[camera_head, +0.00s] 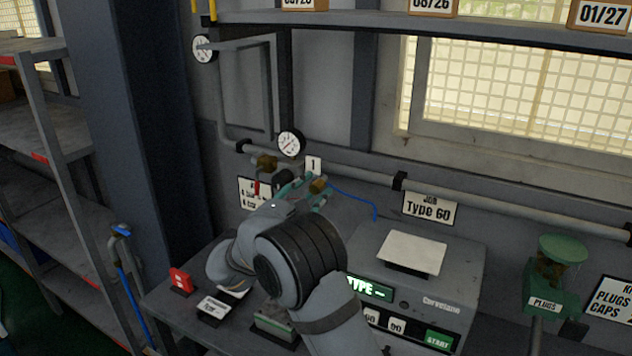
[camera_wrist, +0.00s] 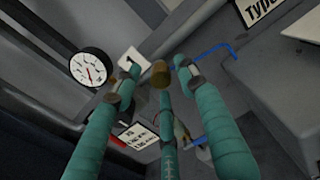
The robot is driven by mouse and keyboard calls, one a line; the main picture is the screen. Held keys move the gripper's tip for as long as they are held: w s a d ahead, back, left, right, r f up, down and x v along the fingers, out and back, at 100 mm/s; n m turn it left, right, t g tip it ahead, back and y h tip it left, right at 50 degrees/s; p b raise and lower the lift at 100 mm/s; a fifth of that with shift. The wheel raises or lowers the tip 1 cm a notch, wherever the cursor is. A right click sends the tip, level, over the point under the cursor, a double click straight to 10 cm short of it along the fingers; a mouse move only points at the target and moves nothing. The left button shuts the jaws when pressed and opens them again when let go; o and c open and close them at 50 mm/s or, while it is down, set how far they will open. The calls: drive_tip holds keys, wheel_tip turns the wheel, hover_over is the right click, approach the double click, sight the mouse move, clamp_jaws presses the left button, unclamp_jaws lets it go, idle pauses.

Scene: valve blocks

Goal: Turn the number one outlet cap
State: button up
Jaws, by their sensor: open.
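A brass-coloured cap (camera_head: 318,185) sits just below a white tag marked 1 (camera_head: 314,164) on the wall piping. In the wrist view the cap (camera_wrist: 160,75) lies between the spread teal fingertips, with the tag (camera_wrist: 133,60) up and left of it. My gripper (camera_head: 304,191) is open, its fingers around the cap; it also shows in the wrist view (camera_wrist: 157,68). I cannot tell whether any finger touches the cap. The body behind the cap is partly hidden by my fingers and arm.
A pressure gauge (camera_head: 291,143) and another brass fitting (camera_head: 265,163) are close on the left. A thin blue tube (camera_head: 352,193) runs to the right. A grey machine (camera_head: 455,275) stands at the right on the bench, with a green plugs stand (camera_head: 560,280) beyond.

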drive_tip(key=shift+p+x, duration=0.3)
drive_tip(key=shift+x, duration=0.9)
drive_tip(key=shift+a, duration=0.1)
drive_tip(key=shift+c, duration=1)
drive_tip(key=c, duration=0.7)
clamp_jaws()
